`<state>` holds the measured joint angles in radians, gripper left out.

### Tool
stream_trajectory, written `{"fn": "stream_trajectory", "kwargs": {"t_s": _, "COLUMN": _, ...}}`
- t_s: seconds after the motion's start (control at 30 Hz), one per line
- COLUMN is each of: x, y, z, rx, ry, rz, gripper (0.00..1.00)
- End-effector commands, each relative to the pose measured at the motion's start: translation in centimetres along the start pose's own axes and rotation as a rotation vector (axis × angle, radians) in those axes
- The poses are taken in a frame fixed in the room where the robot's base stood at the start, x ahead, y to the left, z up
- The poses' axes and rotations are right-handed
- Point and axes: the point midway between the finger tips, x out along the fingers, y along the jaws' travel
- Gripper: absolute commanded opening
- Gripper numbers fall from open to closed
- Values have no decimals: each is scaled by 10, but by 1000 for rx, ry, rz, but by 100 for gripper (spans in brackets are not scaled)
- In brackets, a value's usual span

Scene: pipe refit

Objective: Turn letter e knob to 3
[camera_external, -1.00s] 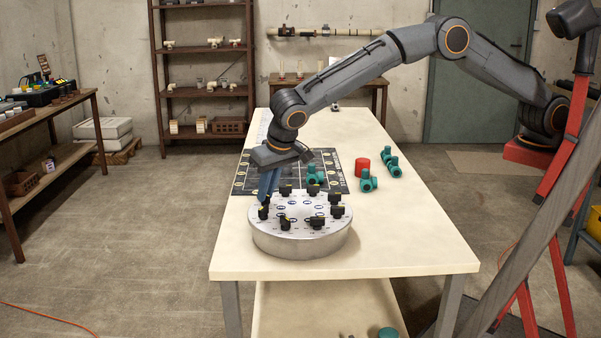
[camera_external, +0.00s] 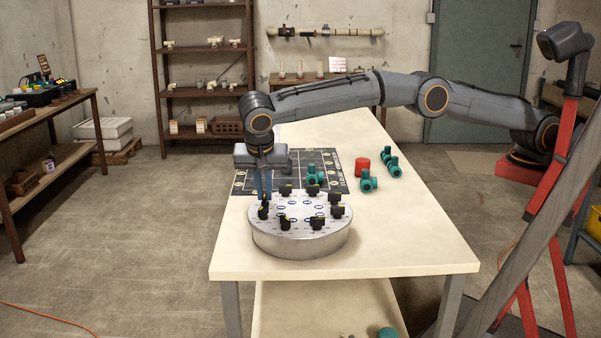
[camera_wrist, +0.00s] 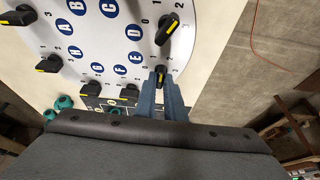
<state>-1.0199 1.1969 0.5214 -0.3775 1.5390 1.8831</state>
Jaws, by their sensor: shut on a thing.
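The round silver panel (camera_external: 300,243) stands on the table with several black knobs around its top, each beside a blue letter disc. In the wrist view the letter E disc (camera_wrist: 134,57) lies just left of and above my fingertips. The black letter E knob (camera_wrist: 160,70) is between the two blue fingers of my gripper (camera_wrist: 162,83), which is shut on it. The fingers hide much of the knob, so I cannot read its pointer setting for certain. In the outside view my gripper (camera_external: 265,194) points straight down at the panel's left rear edge.
Close by are the letter D knob (camera_wrist: 168,28) and the letter F knob (camera_wrist: 130,91). A dark marked mat (camera_external: 245,178), green fittings (camera_external: 369,184) and a red cylinder (camera_external: 362,166) lie behind the panel. The table's front right is clear.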

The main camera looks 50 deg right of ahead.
Motion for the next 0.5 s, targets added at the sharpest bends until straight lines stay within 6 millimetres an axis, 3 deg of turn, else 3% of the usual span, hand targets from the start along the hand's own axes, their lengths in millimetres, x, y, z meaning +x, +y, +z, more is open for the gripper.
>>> {"fn": "stream_trajectory", "kwargs": {"t_s": 0.5, "x": -1, "y": 0, "z": 1, "rx": 47, "ry": -2, "rz": 19, "gripper": 0}}
